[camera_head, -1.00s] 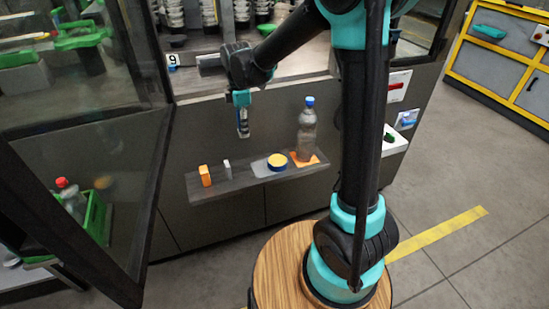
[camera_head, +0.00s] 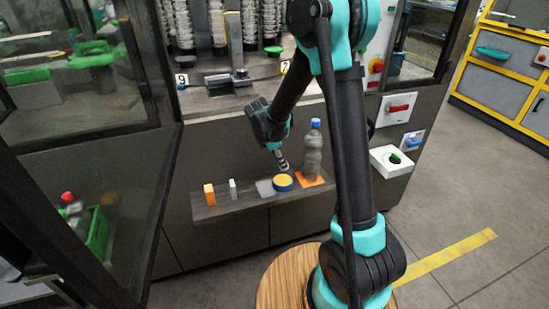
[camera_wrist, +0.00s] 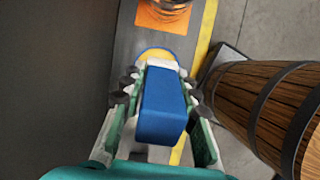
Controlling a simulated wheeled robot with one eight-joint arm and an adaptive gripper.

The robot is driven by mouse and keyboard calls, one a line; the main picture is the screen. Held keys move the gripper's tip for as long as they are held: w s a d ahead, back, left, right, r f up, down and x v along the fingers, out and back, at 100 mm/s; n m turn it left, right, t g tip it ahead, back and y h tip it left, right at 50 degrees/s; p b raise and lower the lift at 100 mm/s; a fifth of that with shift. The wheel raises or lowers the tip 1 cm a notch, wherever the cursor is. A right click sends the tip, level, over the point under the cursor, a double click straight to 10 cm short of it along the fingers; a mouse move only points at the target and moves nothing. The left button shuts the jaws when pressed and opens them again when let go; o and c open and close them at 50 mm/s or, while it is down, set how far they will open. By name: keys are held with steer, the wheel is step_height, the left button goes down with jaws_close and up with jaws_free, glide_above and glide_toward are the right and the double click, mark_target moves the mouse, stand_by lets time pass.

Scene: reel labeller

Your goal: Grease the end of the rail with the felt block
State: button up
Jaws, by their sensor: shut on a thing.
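My gripper (camera_head: 281,160) is shut on a blue block (camera_wrist: 161,108) with a white end (camera_wrist: 161,63), which looks like the felt block. It points down over the shelf. The round tin (camera_head: 283,182), blue with a yellow top, stands on the shelf just below the gripper; its yellow top (camera_wrist: 155,53) also shows beyond the block's white end in the wrist view. I cannot tell whether the block touches it. A dark grey horizontal bar (camera_head: 229,82), perhaps the rail, sits in the machine opening above the shelf. Its end is hard to make out.
The open glass door (camera_head: 95,190) stands at left.

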steer(key=shift+f, duration=2.7)
steer(key=shift+f, duration=0.55)
steer(key=shift+r, duration=3.55)
steer(key=shift+a, duration=0.1)
